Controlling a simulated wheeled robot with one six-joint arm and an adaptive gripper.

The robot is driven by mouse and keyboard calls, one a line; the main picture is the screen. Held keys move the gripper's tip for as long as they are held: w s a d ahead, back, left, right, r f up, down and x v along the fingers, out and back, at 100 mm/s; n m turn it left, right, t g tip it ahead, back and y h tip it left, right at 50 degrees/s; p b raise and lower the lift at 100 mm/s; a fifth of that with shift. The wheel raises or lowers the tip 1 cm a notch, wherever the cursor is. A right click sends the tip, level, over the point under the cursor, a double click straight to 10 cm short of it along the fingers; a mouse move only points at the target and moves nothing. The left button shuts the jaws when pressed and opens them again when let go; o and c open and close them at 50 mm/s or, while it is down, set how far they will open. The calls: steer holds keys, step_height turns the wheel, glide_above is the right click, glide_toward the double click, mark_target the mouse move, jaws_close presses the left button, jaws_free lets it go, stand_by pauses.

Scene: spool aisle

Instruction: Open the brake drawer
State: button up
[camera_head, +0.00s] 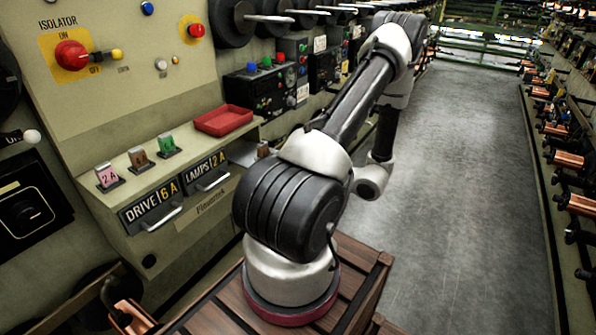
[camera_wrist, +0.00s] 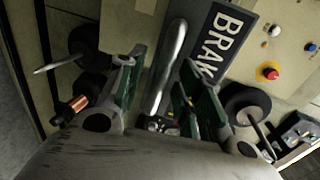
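The brake drawer front shows in the wrist view as a dark label plate (camera_wrist: 222,42) with the letters "BRAK" visible, the rest cut off or hidden. Its silver bar handle (camera_wrist: 170,65) runs lengthwise through the picture beside the label. My gripper (camera_wrist: 157,78) is open, with one green-edged finger on each side of the handle in the picture. I cannot tell whether either finger touches it. The drawer looks shut as far as it shows. In the head view my arm hides the gripper, and I cannot make out the brake drawer.
The drive drawer (camera_head: 152,207) and lamps drawer (camera_head: 206,173) are shut in the cabinet at left. Fuses and a red tray (camera_head: 223,120) sit on the ledge above. The isolator switch (camera_head: 72,55) is higher up. The aisle floor (camera_head: 450,170) is clear; copper spools (camera_head: 570,160) line its right.

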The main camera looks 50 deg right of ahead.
steer(key=a+v, duration=0.1)
steer(key=v, duration=0.9)
steer(key=shift+s+d, duration=0.4)
steer(key=shift+d, duration=0.05)
steer(key=shift+r, duration=0.1)
